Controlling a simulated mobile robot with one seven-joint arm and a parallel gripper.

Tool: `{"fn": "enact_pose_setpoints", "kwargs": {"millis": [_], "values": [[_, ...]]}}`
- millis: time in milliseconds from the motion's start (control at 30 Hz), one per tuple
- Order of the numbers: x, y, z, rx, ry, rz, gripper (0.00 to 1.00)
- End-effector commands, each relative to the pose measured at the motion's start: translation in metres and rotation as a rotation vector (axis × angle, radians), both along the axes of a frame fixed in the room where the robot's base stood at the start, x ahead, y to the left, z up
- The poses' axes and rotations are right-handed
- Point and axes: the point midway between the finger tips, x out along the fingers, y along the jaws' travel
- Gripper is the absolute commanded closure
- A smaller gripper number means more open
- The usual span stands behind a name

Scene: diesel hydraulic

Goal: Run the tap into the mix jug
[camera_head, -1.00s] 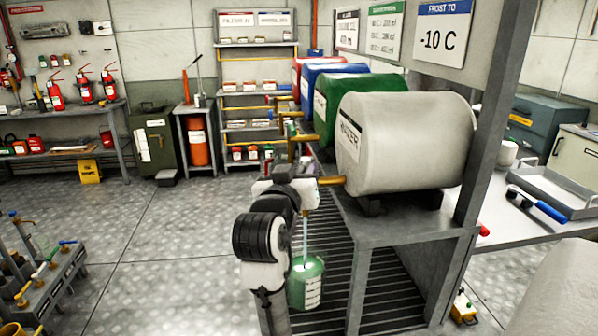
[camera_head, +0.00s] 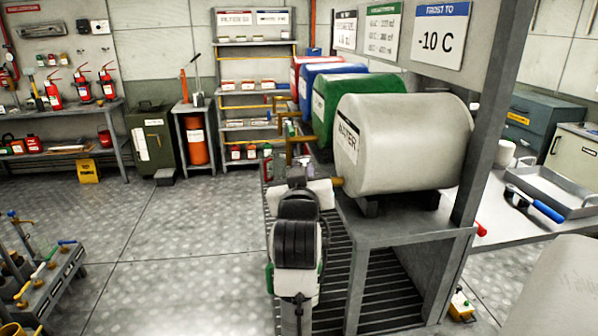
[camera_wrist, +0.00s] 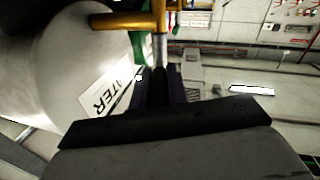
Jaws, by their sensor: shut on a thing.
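The pale WATER drum (camera_head: 405,145) lies on its side on the grey stand, its brass tap (camera_head: 337,182) facing left. In the wrist view the brass tap (camera_wrist: 128,20) and a grey tap lever (camera_wrist: 160,46) are close up, beside the drum's label (camera_wrist: 108,95). My gripper (camera_wrist: 160,82) is shut on the lever, though its dark fingers hide the contact. In the head view my arm covers the gripper and most of the space under the tap. Only a green sliver of the mix jug (camera_head: 269,279) shows behind my arm; its contents and any water stream are hidden.
Green (camera_head: 325,105), blue (camera_head: 312,78) and red drums stand behind the WATER drum. A slatted grating (camera_head: 345,275) lies under the taps.

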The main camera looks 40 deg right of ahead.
Motion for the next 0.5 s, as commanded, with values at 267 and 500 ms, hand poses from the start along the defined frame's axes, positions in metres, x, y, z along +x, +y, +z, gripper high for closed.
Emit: {"fn": "enact_pose_setpoints", "kwargs": {"millis": [267,500], "values": [[-0.0057,-0.0081,0.0008,0.001,-0.001,0.161,1.00],[-0.0077,-0.0102,0.0008,-0.001,-0.002,0.228,1.00]]}}
